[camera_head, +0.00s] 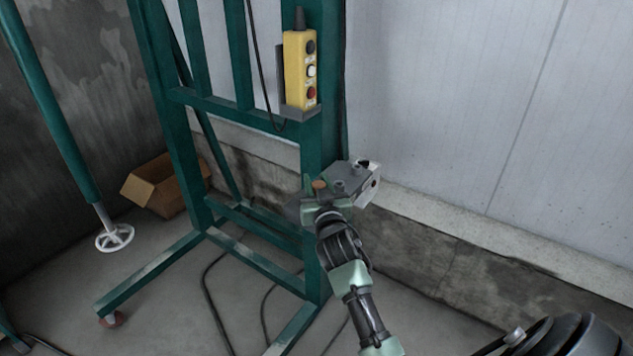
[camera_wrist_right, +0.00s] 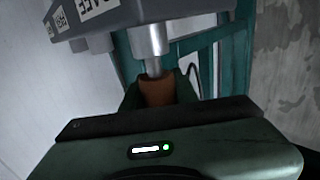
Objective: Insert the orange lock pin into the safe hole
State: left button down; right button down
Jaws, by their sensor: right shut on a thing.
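The orange lock pin (camera_wrist_right: 157,91) is between the fingers of my right gripper (camera_wrist_right: 158,97) in the right wrist view. Its orange grip meets a thin metal shaft that runs up to a metal sleeve (camera_wrist_right: 149,42) on a grey box. How far the shaft is inside the sleeve I cannot tell. The grey box (camera_wrist_right: 120,18) carries white labels, one reading SAFE near this sleeve. In the head view the box (camera_head: 354,179) sits on the green frame's post, and my right gripper (camera_head: 318,189) is shut on the pin (camera_head: 320,184) beside it. My left gripper is not in view.
The green steel frame (camera_head: 318,152) stands on the floor before a pale wall. A yellow button pendant (camera_head: 299,70) hangs on its post above the box. A cardboard box (camera_head: 163,187), a white handwheel (camera_head: 114,237) and dark cables are at the left and below.

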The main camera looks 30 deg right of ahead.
jog(key=shift+f+b, duration=0.6)
jog(key=shift+f, duration=0.3)
jog(key=c, duration=1)
grip_release()
jog(key=shift+s, duration=0.1)
jog(key=shift+s+a+f, duration=0.1)
jog(key=shift+s+a, duration=0.05)
jog(key=shift+s, duration=0.15)
jog(key=b+v, duration=0.1)
jog(key=v, duration=0.6)
